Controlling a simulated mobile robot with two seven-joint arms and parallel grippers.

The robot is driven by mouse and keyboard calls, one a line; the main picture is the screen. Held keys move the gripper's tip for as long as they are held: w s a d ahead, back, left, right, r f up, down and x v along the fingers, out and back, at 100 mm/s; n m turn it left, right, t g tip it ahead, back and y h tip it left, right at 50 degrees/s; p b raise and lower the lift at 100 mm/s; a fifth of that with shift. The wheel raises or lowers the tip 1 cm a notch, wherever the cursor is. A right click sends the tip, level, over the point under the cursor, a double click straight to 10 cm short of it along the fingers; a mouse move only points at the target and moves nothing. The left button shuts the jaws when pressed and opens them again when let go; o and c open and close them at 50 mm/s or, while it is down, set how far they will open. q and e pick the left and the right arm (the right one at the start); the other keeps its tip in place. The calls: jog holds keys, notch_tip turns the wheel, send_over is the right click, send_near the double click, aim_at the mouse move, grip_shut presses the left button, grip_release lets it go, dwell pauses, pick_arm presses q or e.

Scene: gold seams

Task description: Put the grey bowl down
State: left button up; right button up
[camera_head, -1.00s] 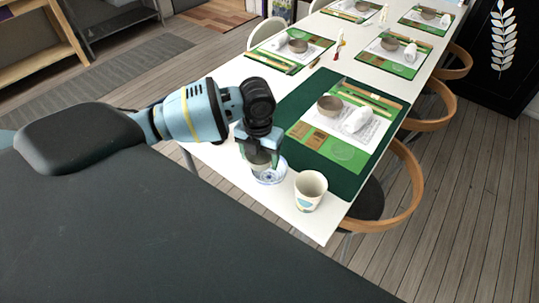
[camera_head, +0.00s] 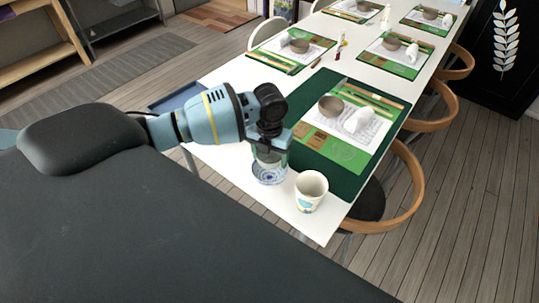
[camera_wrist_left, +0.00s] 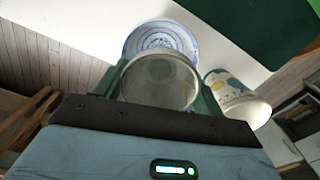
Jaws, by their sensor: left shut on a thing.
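The grey bowl (camera_wrist_left: 158,80) is between the fingers of my left gripper (camera_head: 270,155), which is shut on it. In the wrist view its round opening faces the camera. In the head view the bowl is mostly hidden by the gripper. A blue-and-white patterned dish (camera_head: 270,174) lies on the table close below the gripper; it also shows beyond the bowl in the wrist view (camera_wrist_left: 160,36). I cannot tell whether the bowl touches the dish. My right gripper is not in view.
A white patterned cup (camera_head: 310,191) stands just right of the dish, near the table's corner. A dark green mat (camera_head: 300,92) with a place setting lies behind. A blue tray (camera_head: 177,97) shows at the table's left edge. Chairs line the right side.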

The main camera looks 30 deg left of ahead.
pick_arm(q)
jog(key=shift+f, duration=0.4)
jog(key=shift+f, duration=0.2)
jog(key=o, duration=1)
jog(key=shift+o, duration=0.2)
jog(key=shift+r, duration=0.35)
notch_tip(320, 180, up, 12)
jog(key=shift+r+p, duration=0.25)
jog(key=shift+p, duration=0.05)
